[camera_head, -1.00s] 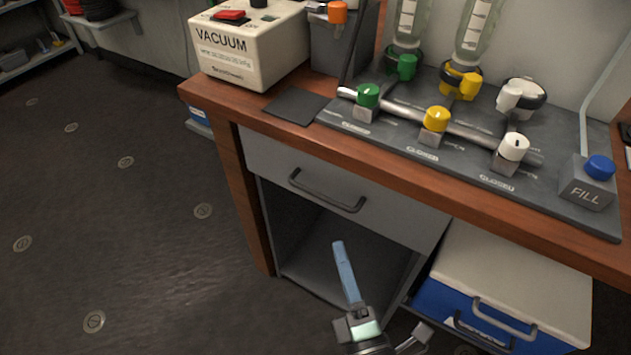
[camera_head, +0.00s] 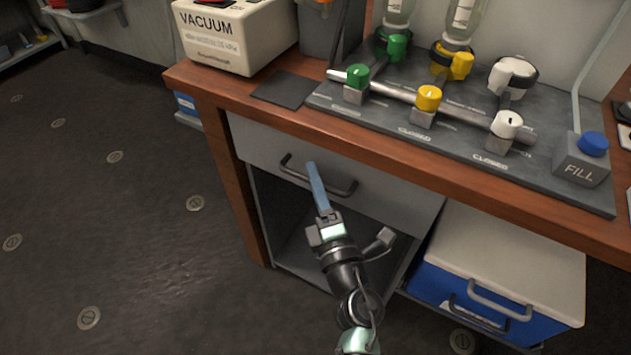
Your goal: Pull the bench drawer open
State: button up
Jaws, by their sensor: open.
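The bench drawer (camera_head: 400,200) has a plain grey front under the wooden bench top, and it looks shut. Its dark bar handle (camera_head: 345,190) runs across the front. My gripper (camera_head: 313,172) comes up from below, its blue finger reaching across the handle in the picture and hiding part of its middle. The jaws are open and hold nothing that I can see. I cannot tell whether the finger touches the handle or is only in front of it.
Below the drawer is an open grey compartment (camera_head: 290,245). A blue and white cooler box (camera_head: 510,250) stands to its right. Valves on a grey panel (camera_head: 450,150) and a vacuum unit (camera_head: 235,35) are on the bench top (camera_head: 215,95). The floor at left is clear.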

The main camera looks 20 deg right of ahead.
grip_shut()
dwell(1.4)
